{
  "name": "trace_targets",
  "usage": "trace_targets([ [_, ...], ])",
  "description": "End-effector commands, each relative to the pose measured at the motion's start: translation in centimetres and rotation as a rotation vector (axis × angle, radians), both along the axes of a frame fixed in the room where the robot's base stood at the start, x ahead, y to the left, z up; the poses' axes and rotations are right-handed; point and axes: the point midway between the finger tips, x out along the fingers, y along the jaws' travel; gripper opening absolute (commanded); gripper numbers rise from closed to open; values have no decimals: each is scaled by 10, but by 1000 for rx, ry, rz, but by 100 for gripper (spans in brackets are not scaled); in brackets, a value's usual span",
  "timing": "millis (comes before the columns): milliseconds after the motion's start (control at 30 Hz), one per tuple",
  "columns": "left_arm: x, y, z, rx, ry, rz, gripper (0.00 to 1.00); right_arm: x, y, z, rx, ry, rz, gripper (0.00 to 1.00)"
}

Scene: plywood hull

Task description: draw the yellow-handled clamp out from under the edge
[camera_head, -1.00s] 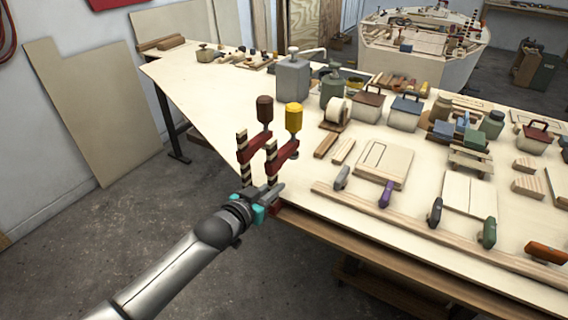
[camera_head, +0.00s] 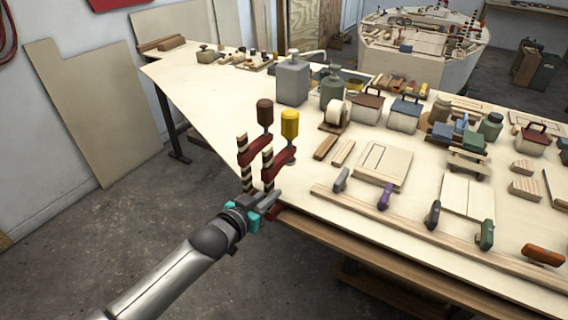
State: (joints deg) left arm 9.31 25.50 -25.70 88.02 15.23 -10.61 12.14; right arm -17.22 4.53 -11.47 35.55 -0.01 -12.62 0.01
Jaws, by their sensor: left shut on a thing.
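The yellow-handled clamp (camera_head: 289,124) stands upright at the table's near left edge, with a red arm and a striped bar. My left gripper (camera_head: 264,202) comes in from the lower left and is shut on the lower part of this clamp's bar, just outside the edge. The fingers hide the clamp's lower end, so I cannot tell how much of it is under the tabletop. A dark-red-handled clamp (camera_head: 265,113) of the same kind stands close beside it on the left. My right gripper is not in view.
The plywood table (camera_head: 208,115) holds a grey canister (camera_head: 292,80), a tape roll (camera_head: 337,112) and wooden blocks further in. A long wooden strip (camera_head: 420,232) with several small clamps runs along the near edge. Open floor (camera_head: 150,225) lies to the left.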

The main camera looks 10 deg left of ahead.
Motion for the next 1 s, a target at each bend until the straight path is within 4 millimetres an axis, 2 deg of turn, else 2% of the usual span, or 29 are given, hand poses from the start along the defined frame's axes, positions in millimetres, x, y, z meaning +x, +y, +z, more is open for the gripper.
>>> trace_targets([
  [600,-27,10,5,-2,-7,-1,0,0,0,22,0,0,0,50],
  [1000,-31,11,4,-2,-9,-1,0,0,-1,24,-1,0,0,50],
])
